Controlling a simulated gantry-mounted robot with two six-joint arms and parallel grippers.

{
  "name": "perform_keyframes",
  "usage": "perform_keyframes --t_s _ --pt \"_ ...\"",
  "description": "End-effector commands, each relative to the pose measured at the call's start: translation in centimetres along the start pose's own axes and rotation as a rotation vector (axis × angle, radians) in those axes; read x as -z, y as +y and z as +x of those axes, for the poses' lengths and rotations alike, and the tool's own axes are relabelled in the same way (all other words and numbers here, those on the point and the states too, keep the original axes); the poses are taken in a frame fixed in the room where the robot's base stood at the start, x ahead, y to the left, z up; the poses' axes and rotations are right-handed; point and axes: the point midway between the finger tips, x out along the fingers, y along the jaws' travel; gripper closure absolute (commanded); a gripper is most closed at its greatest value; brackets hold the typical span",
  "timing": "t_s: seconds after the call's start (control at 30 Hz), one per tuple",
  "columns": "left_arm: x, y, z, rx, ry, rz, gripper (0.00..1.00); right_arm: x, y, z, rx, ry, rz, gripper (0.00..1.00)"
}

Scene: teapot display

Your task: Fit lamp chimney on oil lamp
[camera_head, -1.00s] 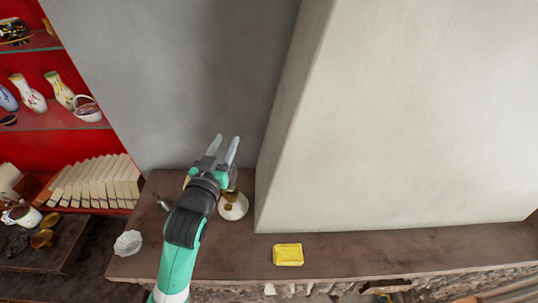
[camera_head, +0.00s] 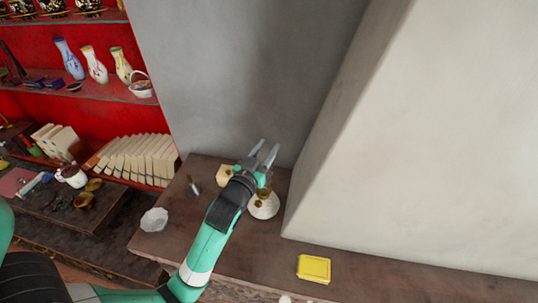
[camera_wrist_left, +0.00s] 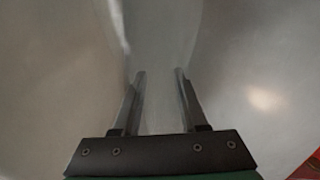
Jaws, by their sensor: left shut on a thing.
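The oil lamp (camera_head: 264,210) stands on the wooden ledge, with a round white body and a brass-coloured top partly hidden by my gripper. My left gripper (camera_head: 264,150) is above and just behind the lamp in the head view, fingers pointing towards the grey wall. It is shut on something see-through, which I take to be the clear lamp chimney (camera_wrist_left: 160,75). In the left wrist view only a faint pale column with soft edges shows between and beyond the fingers (camera_wrist_left: 160,98). The chimney cannot be made out in the head view. My right gripper is out of view.
A faceted glass piece (camera_head: 154,220) and a small dark object (camera_head: 193,185) are on the ledge's left. A pale chimney breast (camera_head: 400,150) rises close on the right.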

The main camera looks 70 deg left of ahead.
Motion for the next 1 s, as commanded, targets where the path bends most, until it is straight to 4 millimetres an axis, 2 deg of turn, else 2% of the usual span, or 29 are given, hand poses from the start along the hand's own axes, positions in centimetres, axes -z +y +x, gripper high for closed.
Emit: perform_keyframes --t_s 0.13,0.67,0.7,0.83,1.0 --pt "0.4 0.0 0.0 0.000 0.002 0.000 1.00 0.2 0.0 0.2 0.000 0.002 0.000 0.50" --pt "-0.9 0.0 0.0 0.000 0.001 -0.001 1.00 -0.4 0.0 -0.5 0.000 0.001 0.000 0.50" --pt "-0.9 0.0 0.0 0.000 0.001 -0.001 0.50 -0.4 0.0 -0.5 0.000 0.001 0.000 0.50" --pt "-0.9 0.0 0.0 0.000 0.001 -0.001 0.28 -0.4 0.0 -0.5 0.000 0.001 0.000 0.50" --pt "-0.9 0.0 0.0 0.000 0.001 -0.001 0.28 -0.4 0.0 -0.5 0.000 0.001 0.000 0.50"
